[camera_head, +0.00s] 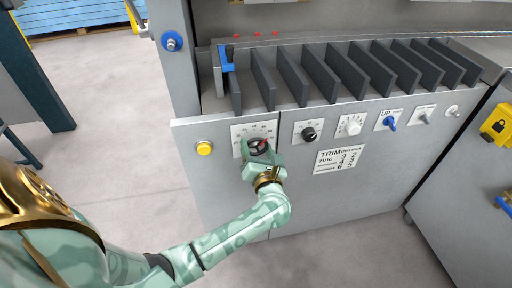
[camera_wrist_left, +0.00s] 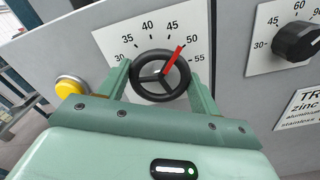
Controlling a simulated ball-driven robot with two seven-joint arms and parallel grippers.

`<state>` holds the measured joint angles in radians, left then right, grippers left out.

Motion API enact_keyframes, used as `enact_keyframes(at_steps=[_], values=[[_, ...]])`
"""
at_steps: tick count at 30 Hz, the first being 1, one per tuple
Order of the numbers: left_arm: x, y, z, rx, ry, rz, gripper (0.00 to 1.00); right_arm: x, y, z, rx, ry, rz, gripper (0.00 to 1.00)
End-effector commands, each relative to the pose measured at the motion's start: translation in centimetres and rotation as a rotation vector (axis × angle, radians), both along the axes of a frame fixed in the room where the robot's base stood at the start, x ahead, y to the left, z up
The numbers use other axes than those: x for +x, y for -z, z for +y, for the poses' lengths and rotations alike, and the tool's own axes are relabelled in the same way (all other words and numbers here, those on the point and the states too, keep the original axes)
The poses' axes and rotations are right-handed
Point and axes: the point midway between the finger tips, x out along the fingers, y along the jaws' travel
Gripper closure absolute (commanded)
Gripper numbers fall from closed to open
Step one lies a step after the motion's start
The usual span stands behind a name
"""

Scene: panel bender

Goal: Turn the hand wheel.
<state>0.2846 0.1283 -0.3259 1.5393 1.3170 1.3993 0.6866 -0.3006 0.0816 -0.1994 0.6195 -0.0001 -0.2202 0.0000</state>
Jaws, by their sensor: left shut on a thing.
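The hand wheel (camera_wrist_left: 147,91) is a small black ring with spokes and a red pointer, in front of a white dial plate (camera_wrist_left: 150,34) marked from 30 to 55. In the left wrist view the red pointer points up and right, near the 50 mark. In the head view the wheel (camera_head: 257,146) sits on the front panel, partly hidden by my left gripper (camera_head: 259,152). My left gripper is shut on the wheel, with one finger at each side of its rim; it also shows in the left wrist view (camera_wrist_left: 158,84). My right gripper is not in view.
A yellow button (camera_head: 204,148) is left of the dial plate. A black knob (camera_head: 309,133), a white knob (camera_head: 352,126) and a blue UP switch (camera_head: 390,121) are to the right. Dark upright plates (camera_head: 345,70) stand above the panel. Grey floor (camera_head: 110,130) is open at left.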

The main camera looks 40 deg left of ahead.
Motion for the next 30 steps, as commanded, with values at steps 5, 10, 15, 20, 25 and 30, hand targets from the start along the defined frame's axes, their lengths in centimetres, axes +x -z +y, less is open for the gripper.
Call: enact_keyframes(at_steps=[5,10,15,20,25,30], values=[[0.0,-0.4,-0.1,0.100,0.000,0.120,0.59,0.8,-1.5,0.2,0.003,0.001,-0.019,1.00],[0.0,-0.3,-0.1,0.204,0.000,0.244,0.59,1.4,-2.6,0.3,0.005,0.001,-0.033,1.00],[0.0,-0.2,-0.1,0.307,0.000,0.365,0.59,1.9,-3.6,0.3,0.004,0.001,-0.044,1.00],[0.0,-0.1,-0.2,0.394,0.001,0.468,0.59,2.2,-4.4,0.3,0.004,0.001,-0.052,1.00],[0.0,0.0,-0.2,0.470,0.002,0.556,0.59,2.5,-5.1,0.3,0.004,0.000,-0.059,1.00],[0.0,0.1,-0.2,0.522,0.003,0.618,0.59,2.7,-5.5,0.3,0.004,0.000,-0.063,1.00]])
